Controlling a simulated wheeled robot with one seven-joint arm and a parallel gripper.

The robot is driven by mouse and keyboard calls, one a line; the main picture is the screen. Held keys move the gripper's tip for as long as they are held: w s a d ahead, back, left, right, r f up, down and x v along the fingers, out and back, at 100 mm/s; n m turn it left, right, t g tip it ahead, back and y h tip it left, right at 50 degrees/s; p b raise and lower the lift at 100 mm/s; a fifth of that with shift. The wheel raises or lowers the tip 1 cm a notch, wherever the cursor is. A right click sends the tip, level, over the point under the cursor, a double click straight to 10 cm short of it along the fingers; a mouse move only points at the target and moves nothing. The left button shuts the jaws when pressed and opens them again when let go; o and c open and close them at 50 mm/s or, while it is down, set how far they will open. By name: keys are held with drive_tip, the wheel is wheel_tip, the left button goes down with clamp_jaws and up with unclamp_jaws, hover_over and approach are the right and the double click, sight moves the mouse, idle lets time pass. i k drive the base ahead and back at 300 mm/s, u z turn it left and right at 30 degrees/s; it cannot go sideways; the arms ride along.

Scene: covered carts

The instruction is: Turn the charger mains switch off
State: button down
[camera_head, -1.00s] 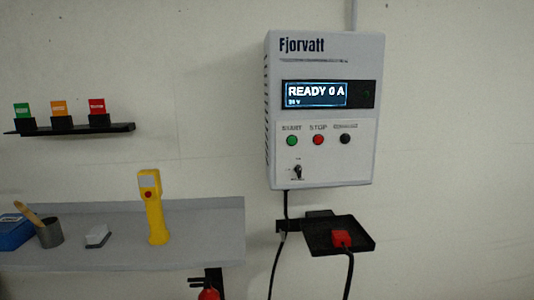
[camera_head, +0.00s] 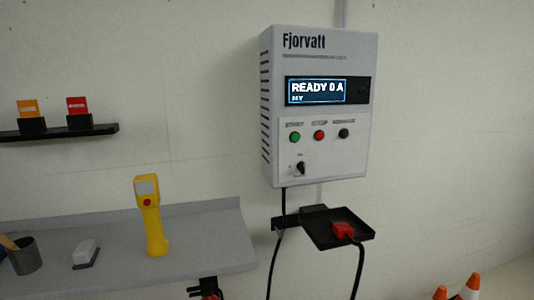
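The white Fjorvatt charger (camera_head: 318,105) hangs on the wall right of the middle. Its display (camera_head: 317,92) is lit and reads "READY 0 A" with a smaller line below. Under it are a green button (camera_head: 295,137), a red button (camera_head: 319,135) and a black button (camera_head: 344,133). The small black mains switch (camera_head: 300,168) is at the lower left of the front panel; its knob looks roughly upright, but its labels are too small to read. My gripper is not in view.
A black tray (camera_head: 318,238) below the charger holds a red connector (camera_head: 343,230) with a hanging black cable. A grey shelf (camera_head: 200,225) carries a yellow handheld device (camera_head: 149,215) and a grey cup (camera_head: 25,257). Orange cones (camera_head: 470,288) stand at the lower right.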

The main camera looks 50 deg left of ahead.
sight(301, 166)
drive_tip(key=u, duration=1.45)
drive_tip(key=k, duration=0.85)
drive_tip(key=u, duration=0.05)
drive_tip(key=i, duration=0.9)
drive_tip(key=z, duration=0.05)
